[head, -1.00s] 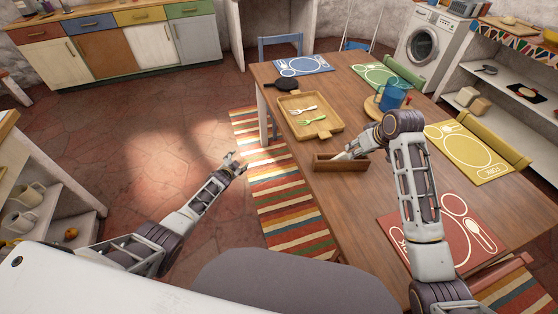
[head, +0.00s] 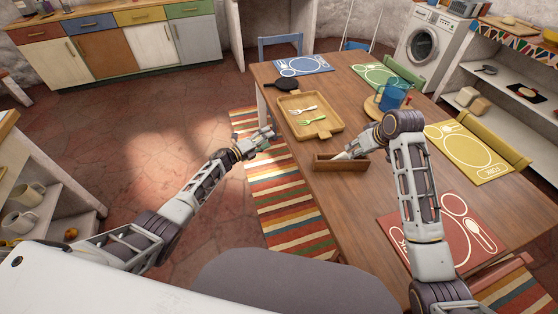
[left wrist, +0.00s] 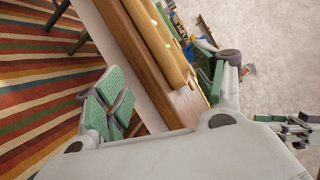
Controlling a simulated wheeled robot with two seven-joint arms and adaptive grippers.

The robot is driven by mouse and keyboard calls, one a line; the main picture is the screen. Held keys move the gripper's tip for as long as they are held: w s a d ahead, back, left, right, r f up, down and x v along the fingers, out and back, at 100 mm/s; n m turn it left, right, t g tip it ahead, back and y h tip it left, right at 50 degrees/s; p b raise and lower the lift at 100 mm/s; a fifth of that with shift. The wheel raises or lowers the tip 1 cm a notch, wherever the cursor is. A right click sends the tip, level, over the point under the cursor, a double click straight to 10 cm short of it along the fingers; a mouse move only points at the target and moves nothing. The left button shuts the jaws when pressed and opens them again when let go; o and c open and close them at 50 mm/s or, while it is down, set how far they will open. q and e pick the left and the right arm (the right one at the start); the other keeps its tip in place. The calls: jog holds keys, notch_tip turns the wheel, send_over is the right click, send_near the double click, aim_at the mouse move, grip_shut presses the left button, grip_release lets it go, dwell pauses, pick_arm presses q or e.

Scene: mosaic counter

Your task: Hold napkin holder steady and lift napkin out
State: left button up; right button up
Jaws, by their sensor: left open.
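The napkin holder (head: 326,164), a low brown wooden box, stands on the table near its left edge in the head view. My right gripper (head: 352,154) reaches down at the holder's right part. Its fingers are small and partly hidden by my arm, so their hold is unclear. I cannot make out a napkin apart from the pale gripper parts. My left gripper (head: 263,138) is open and empty, left of the table edge and apart from the holder. In the left wrist view its green-padded fingers (left wrist: 165,92) are spread, with the table edge behind them.
A wooden tray (head: 292,126) with a fork and a green utensil lies behind the holder; it also shows in the left wrist view (left wrist: 158,40). A blue cup (head: 392,95), a dark pan (head: 285,84) and a red placemat (head: 425,240) are on the table (head: 330,205).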

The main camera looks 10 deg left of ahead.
pick_arm(q)
jog(key=s+d+r+m+g+h, duration=0.1)
jog(key=s+d+m+g+h, duration=0.35)
jog(key=m, duration=0.45)
jog(key=m+g+h, duration=0.2)
jog(key=m+g, duration=0.4)
jog(key=m, duration=0.7)
send_near(314, 159)
jog(key=shift+s+a+f+t, duration=0.1)
jog(key=shift+s+a+f, duration=0.05)
jog(key=shift+a, duration=0.4)
jog(key=shift+s+a+f+t, duration=0.1)
jog(key=shift+s+a+f, duration=0.05)
jog(key=shift+a, duration=0.4)
jog(key=shift+s+a+f+t, duration=0.1)
jog(key=shift+s+a, duration=0.05)
jog(key=shift+a, duration=0.4)
jog(key=shift+m, duration=0.3)
jog(key=shift+x, duration=6.9)
jog(key=shift+r, duration=0.15)
jog(key=c, duration=1.3)
jog(key=shift+c, duration=0.2)
pick_arm(e)
jog(key=shift+o, duration=0.4)
